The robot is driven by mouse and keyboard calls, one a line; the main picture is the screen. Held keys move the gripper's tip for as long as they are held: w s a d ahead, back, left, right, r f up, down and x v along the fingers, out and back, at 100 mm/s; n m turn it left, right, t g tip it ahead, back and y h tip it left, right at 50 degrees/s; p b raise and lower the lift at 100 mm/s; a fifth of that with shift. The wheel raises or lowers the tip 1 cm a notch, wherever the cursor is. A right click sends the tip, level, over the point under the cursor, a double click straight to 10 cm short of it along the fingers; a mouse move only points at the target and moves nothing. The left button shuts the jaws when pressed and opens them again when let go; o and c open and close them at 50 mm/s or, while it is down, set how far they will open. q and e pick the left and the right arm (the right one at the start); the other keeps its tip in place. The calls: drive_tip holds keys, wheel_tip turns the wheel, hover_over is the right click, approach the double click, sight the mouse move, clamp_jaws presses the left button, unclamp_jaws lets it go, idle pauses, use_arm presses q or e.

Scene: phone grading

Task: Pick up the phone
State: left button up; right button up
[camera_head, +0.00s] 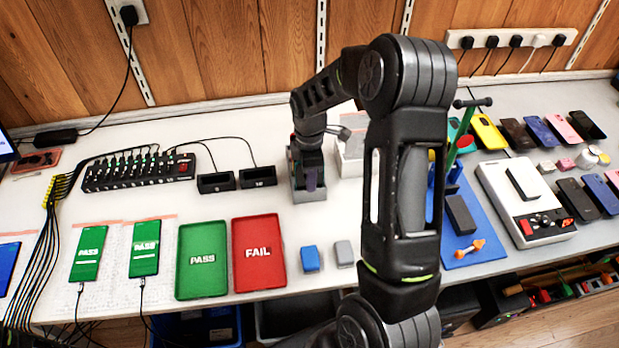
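Two phones with green PASS screens (88,252) (145,247) lie on the left of the table, each with a cable. A blue-screened phone (8,266) is cut by the left edge. Several phones lie at the right, among them a black one (576,199) and a blue one (600,193). My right arm reaches across the middle, with its gripper (309,180) pointing down at a small grey holder (311,194). A dark purplish thing shows at the fingertips; whether it is held is too small to tell. My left gripper is out of view.
A green PASS tray (202,284) and a red FAIL tray (258,276) lie at the front. Two small black boxes (216,183) (258,178) stand left of the gripper. A blue mat (480,222) and a white device (524,226) are at the right. My arm hides the centre.

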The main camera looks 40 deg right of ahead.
drive_tip(key=shift+c, duration=0.6)
clamp_jaws()
idle(1.1)
